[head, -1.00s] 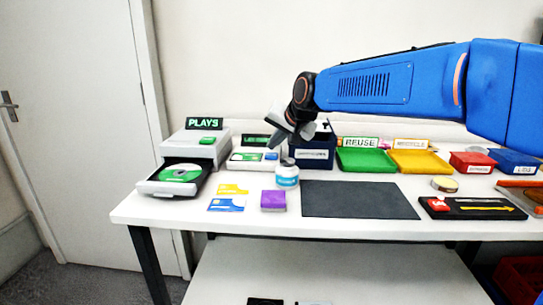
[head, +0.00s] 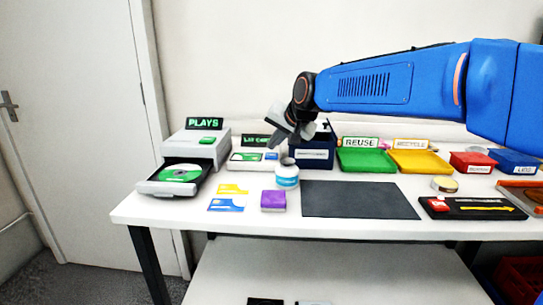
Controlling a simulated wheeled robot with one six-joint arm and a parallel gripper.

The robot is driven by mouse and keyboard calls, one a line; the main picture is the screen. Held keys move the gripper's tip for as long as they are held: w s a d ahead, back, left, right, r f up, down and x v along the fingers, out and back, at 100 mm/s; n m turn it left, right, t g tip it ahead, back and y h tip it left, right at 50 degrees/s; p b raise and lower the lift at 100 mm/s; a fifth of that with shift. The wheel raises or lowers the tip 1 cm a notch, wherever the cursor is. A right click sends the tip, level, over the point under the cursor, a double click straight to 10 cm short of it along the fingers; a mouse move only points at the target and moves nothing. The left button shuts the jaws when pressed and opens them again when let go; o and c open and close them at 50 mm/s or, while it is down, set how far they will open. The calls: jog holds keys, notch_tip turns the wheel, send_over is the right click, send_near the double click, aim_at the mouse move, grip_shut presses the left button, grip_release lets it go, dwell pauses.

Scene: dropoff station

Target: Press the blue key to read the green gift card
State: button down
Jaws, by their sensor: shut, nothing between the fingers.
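The card reader (head: 247,168) is a low white box behind the cards, with a dark sign showing green letters above it. A green card (head: 249,156) lies on its top at the left, and the blue key (head: 271,156) is at the right of its top. My gripper (head: 276,142) is shut and empty, with its tips pointing down close to the blue key. I cannot tell whether they touch it. My gripper partly hides the sign.
Yellow and blue cards (head: 226,204) and a purple box (head: 273,200) lie in front. A dark mat (head: 358,200) is bare. Bins (head: 366,160) line the back.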

aim_at(274, 156)
jog(key=shift+f, duration=0.9)
dwell(0.9)
jog(key=shift+r, duration=0.15)
dwell(0.3)
jog(key=shift+r, duration=0.75)
jog(key=shift+r, duration=2.5)
